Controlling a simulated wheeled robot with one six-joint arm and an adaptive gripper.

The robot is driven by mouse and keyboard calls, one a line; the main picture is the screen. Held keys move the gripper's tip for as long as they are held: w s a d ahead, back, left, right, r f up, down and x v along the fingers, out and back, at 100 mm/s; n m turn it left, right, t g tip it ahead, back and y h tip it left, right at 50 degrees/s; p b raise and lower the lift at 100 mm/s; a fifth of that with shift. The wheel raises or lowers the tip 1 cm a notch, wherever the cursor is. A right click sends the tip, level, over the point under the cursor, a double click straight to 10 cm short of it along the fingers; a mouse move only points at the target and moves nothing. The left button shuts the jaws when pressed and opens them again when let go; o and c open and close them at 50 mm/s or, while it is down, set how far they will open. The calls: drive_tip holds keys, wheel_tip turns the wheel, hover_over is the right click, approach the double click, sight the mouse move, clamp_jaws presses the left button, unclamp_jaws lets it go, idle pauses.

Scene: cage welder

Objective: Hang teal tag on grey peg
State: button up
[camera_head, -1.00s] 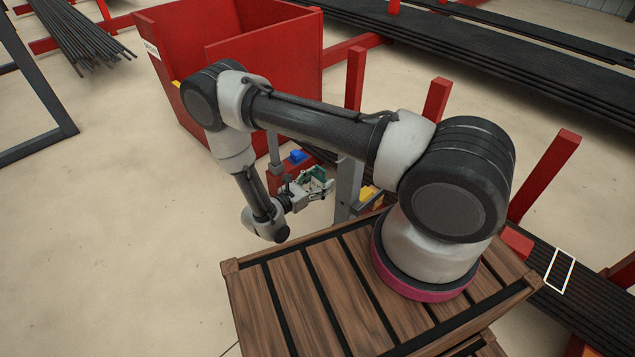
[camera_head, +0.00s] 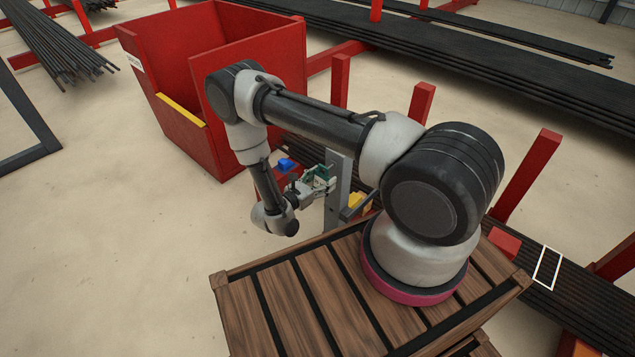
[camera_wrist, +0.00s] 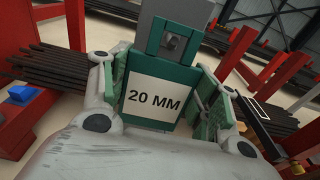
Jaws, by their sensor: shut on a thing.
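The teal tag (camera_wrist: 158,78) is upright between the fingers of my gripper (camera_wrist: 166,100) in the wrist view. It has a white label reading "20 MM" and a square hole near its top. My gripper is shut on the tag's sides. A grey post (camera_wrist: 190,10) stands right behind the tag, and a grey peg end (camera_wrist: 173,43) shows within the hole. I cannot tell how far the peg reaches through it. In the head view my gripper (camera_head: 317,181) holds the tag close against the left side of the grey post (camera_head: 338,190).
A red bin (camera_head: 180,125) stands behind and left of the arm. A blue block (camera_head: 286,164) and a yellow block (camera_head: 358,201) sit near the post. Red uprights (camera_head: 421,103) and dark bar stacks (camera_head: 450,60) lie behind.

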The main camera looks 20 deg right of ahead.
sight(333, 172)
drive_tip(key=shift+w+d+f, duration=0.2)
drive_tip(key=shift+d+f, duration=0.15)
drive_tip(key=shift+d, duration=0.2)
drive_tip(key=shift+x, duration=0.8)
drive_tip(key=shift+w+d, duration=0.1)
drive_tip(key=shift+f, duration=0.1)
drive_tip(key=shift+d, duration=0.1)
drive_tip(key=shift+w+d+f+h, duration=0.1)
drive_tip(key=shift+d+h, duration=0.15)
drive_tip(key=shift+h, duration=0.35)
drive_tip(key=shift+t, duration=0.3)
